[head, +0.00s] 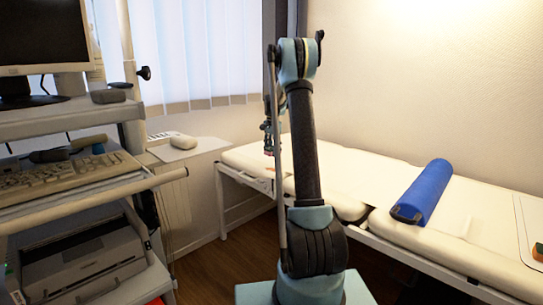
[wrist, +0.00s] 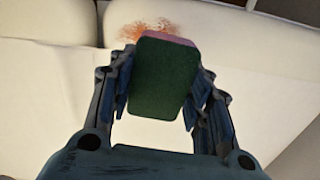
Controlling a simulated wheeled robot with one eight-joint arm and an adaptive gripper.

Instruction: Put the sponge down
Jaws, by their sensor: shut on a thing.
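A sponge (wrist: 162,80), dark green on its broad face with a pinkish edge at the top, is between the two fingers of my gripper (wrist: 160,88) in the wrist view. The fingers are shut on its sides. Below it is the white padded bed (wrist: 60,85); the gap between sponge and bed is hard to judge. In the head view my gripper (head: 268,138) hangs over the left end of the bed (head: 350,168), partly behind my arm.
A reddish-orange stain (wrist: 150,28) marks the bed just beyond the sponge. A blue roll (head: 425,190) lies on the bed. A small orange-and-green object (head: 537,252) is at the right edge. A shelf cart with a keyboard (head: 65,176) and a printer (head: 80,265) stands left.

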